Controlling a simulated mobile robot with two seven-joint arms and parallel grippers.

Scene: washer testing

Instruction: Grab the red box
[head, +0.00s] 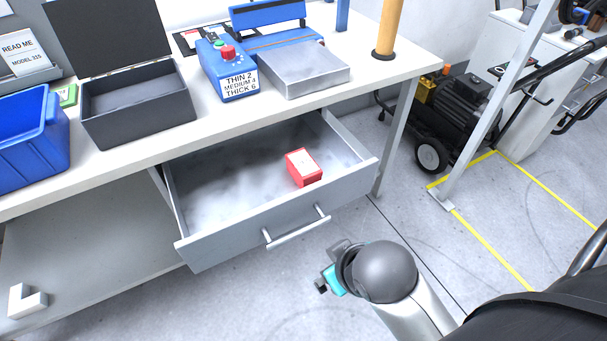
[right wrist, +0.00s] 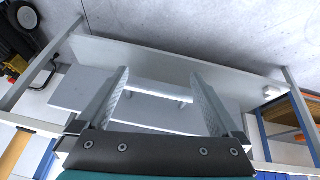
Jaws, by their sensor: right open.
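A small red box (head: 304,167) with a white label on top lies inside the open drawer (head: 270,225), toward its right end. My right gripper (head: 328,283) is outside the drawer, in front of and below its handle, apart from the red box. In the right wrist view my right gripper (right wrist: 159,78) has its two fingers spread with nothing between them. The drawer front and handle (right wrist: 160,92) show beyond the fingers. The red box cannot be seen in the right wrist view. My left gripper is not in view.
On the table (head: 410,66) above the drawer stand an open grey box (head: 140,108), a blue control box (head: 228,75), a metal block (head: 303,70) and a blue bin (head: 30,140). The table's leg (head: 397,135) stands right of the drawer. Floor in front is clear.

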